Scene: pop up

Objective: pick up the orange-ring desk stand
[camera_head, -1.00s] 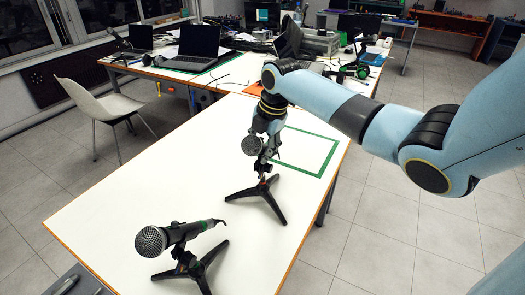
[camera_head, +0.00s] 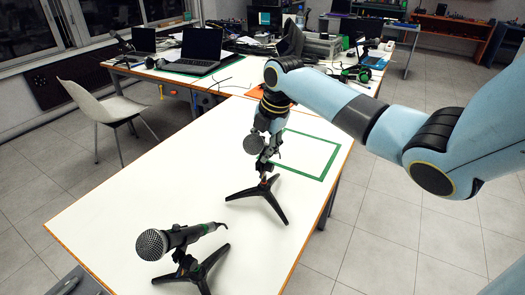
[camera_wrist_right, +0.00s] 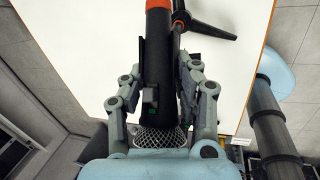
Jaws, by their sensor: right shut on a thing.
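The orange-ring desk stand (camera_head: 266,191) is a black tripod holding a black microphone, on the white table (camera_head: 130,205). In the right wrist view the microphone (camera_wrist_right: 158,50) has an orange ring near the top edge and its mesh head close to the palm. My right gripper (camera_head: 265,155) is over the stand, its fingers (camera_wrist_right: 163,85) on both sides of the microphone body, shut on it. The gripper partly hides the microphone in the head view. The tripod feet appear to be on the table; a small gap cannot be ruled out. My left gripper is not in view.
A second tripod stand (camera_head: 190,268) with a microphone (camera_head: 172,240) and green marking is at the table's near side. A green tape rectangle (camera_head: 325,178) lies beyond the held stand. A cluttered desk with a laptop (camera_head: 198,50) is behind; a white chair (camera_head: 100,105) stands left.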

